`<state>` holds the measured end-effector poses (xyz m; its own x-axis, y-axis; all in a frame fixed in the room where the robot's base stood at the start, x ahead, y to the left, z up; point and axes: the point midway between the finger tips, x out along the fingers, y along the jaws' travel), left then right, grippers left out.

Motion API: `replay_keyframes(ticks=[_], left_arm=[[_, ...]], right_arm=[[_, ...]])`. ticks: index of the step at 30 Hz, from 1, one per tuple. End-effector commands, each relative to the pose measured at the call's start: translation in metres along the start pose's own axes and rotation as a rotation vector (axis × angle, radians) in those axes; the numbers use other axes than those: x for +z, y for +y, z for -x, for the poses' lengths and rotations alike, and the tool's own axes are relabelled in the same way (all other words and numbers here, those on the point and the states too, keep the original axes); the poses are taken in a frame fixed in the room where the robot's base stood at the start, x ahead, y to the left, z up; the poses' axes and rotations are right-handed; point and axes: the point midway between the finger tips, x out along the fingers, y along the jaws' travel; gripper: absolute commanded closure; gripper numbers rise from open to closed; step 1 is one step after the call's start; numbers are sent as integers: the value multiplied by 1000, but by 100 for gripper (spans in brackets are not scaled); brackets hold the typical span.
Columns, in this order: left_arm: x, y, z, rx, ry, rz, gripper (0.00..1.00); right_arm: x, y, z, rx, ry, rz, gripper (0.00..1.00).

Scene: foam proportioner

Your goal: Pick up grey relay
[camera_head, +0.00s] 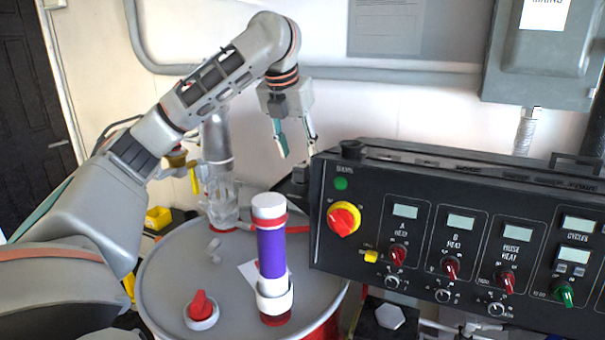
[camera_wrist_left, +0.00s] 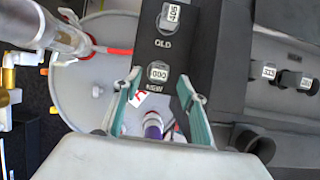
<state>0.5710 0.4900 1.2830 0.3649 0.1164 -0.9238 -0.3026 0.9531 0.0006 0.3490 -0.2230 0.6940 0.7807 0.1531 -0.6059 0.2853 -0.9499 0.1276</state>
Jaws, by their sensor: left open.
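My left gripper (camera_head: 297,148) is open and empty, pointing down above the left rear corner of the black control panel. In the left wrist view, its two fingers (camera_wrist_left: 160,84) stand apart on either side of a small silver-grey cylinder (camera_wrist_left: 158,72) marked 000, at the NSW label on a black block (camera_wrist_left: 190,50). This cylinder looks like the grey relay, but I cannot be sure. A similar cylinder (camera_wrist_left: 170,16) marked 405 sits farther up, by the QLD label. I see no contact with either. The right gripper is not in view.
The control panel (camera_head: 470,200) with knobs and displays fills the right. A drum lid (camera_head: 165,270) carries a purple tube (camera_head: 271,250) with white ends and a red-knobbed cap (camera_head: 201,307). A clear-and-grey pump column (camera_head: 218,150) stands behind. More small labelled cylinders (camera_wrist_left: 269,72) show at right.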

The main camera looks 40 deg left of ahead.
Motion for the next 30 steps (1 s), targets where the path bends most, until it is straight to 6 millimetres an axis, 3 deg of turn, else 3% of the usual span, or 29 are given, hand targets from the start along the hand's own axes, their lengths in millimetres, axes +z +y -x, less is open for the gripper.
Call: replay_keyframes(ticks=[18, 27, 30], left_arm=[[-5, 1, -58, -1, 2, 1, 58], [-4, 1, -60, -1, -1, 1, 58], [-4, 1, -60, -1, -1, 1, 82]], right_arm=[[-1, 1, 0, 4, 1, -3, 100], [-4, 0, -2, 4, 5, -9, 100], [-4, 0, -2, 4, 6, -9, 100]])
